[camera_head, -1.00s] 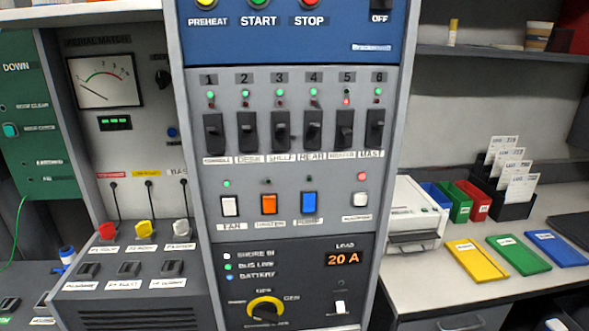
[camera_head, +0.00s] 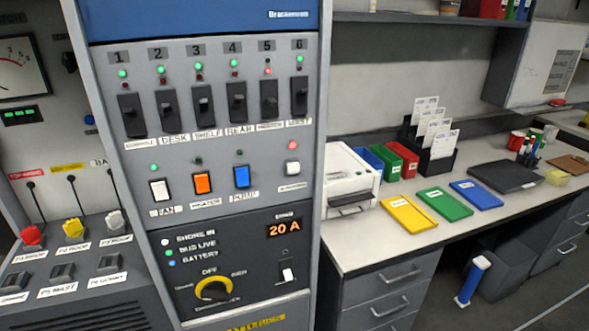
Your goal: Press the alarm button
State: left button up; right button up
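No button that I can read as the alarm button shows in the head view. The grey control panel (camera_head: 215,150) fills the left-centre. A small white button (camera_head: 292,168) sits on its right side under a lit red lamp (camera_head: 291,145); its label is too blurred to read. To its left in the same row are a blue pump switch (camera_head: 242,177), an orange switch (camera_head: 202,183) and a white fan switch (camera_head: 159,189). Neither of my grippers is in view.
Black breakers (camera_head: 203,106) line the panel above. Right of the panel is a desk (camera_head: 365,240) with a printer (camera_head: 350,178) and coloured folders (camera_head: 443,205). Floor shows at lower right.

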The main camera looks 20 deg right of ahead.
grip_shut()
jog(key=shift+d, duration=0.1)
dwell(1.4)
